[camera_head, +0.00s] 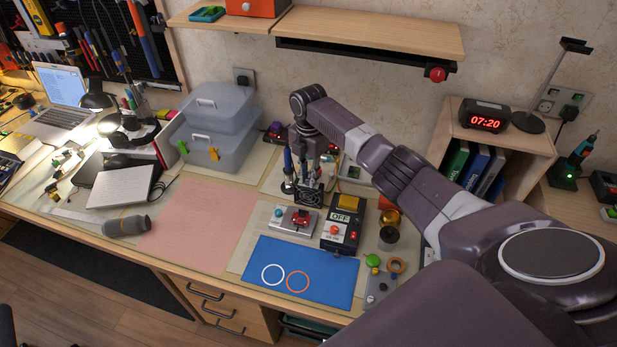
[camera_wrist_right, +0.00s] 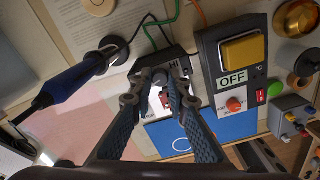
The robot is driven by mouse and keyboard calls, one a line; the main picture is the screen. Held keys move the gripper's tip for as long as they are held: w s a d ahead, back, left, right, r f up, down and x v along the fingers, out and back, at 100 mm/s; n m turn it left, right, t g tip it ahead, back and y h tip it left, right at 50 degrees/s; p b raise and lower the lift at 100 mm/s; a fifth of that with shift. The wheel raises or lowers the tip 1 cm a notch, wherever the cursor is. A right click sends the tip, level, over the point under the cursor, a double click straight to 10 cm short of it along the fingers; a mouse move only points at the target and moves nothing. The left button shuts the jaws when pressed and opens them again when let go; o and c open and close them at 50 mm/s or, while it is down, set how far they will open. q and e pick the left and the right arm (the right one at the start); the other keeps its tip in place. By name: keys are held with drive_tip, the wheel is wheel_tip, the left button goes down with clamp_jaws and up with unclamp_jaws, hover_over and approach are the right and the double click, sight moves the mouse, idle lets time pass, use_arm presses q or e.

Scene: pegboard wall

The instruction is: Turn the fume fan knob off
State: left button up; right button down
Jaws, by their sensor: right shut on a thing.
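The fume fan (camera_head: 309,195) is a small black unit with a round grille, on the bench behind the small grey box with the red part. In the wrist view its black housing (camera_wrist_right: 178,60) shows a partly hidden white "HI" label. My right gripper (camera_head: 309,172) reaches down to the fan from above. My left gripper is in neither view.
A black box with a yellow block and an "OFF" label (camera_head: 340,216) stands close on the right. A soldering iron with a blue handle (camera_wrist_right: 72,82) is close on the left in the wrist view. A blue mat (camera_head: 325,285) lies in front; the pink mat (camera_head: 195,225) is clear.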

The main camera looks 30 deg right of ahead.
drive_tip(key=shift+w+d+r+n, duration=0.1)
drive_tip(key=shift+d+r+n, duration=0.05)
drive_tip(key=shift+n, duration=0.65)
drive_tip(key=c, duration=2)
unclamp_jaws()
drive_tip(key=shift+o, duration=0.8)
wheel_tip(320, 180, up, 12)
